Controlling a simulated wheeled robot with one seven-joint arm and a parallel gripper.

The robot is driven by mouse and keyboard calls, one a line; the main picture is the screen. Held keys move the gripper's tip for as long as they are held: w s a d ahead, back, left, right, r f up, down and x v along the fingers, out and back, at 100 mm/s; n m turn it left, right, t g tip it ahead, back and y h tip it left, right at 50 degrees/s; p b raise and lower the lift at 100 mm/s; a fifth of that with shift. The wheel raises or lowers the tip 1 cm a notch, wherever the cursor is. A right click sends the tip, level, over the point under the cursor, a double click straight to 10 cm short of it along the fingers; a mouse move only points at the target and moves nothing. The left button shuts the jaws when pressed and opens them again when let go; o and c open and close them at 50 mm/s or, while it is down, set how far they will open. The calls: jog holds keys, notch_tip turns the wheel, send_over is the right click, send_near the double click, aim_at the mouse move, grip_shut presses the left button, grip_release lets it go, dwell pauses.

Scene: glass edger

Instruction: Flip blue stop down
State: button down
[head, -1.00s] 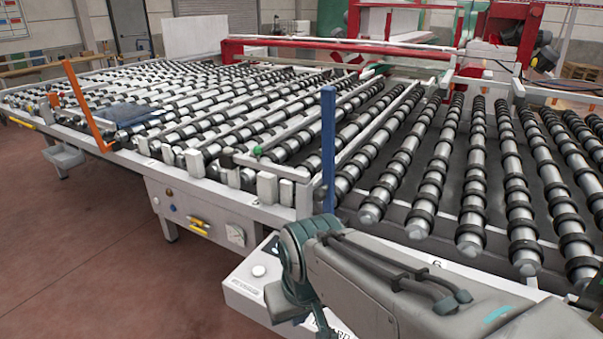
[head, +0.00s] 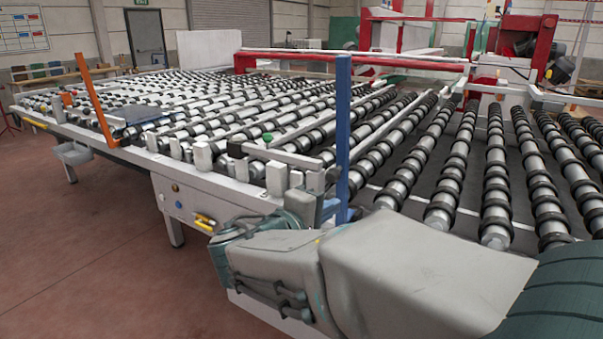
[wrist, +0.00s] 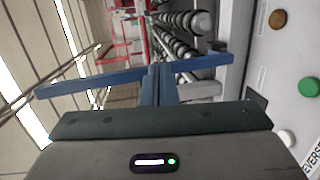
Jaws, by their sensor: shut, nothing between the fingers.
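The blue stop (head: 343,125) is a flat bar standing upright at the front edge of the roller table in the head view. In the turned wrist view, the blue stop (wrist: 85,82) runs across the picture, just beyond my fingertips. My gripper (wrist: 158,72) is shut and empty, its fingers together in front of the bar. In the head view my gripper is beside the lower part of the stop, mostly hidden by my arm. I cannot tell whether the fingers touch the bar. The stop's lower end is partly hidden in the head view.
An orange stop (head: 97,102) stands upright farther left on the table edge. The roller table (head: 228,192) fills the middle and right. A panel with brown and green buttons (wrist: 309,87) is at the right in the wrist view. Open floor (head: 80,250) lies at the left.

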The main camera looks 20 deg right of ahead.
aim_at(345, 151)
jog(key=w+a+r+n+t+h+b, duration=0.1)
jog(key=w+a+r+t, duration=0.1)
jog(key=w+a+t, duration=0.1)
jog(key=shift+a+r+t, duration=0.1)
jog(key=shift+r+t, duration=0.2)
jog(key=shift+r, duration=0.1)
jog(key=shift+w, duration=0.1)
jog(key=p+x, duration=0.2)
jog(key=x, duration=1.2)
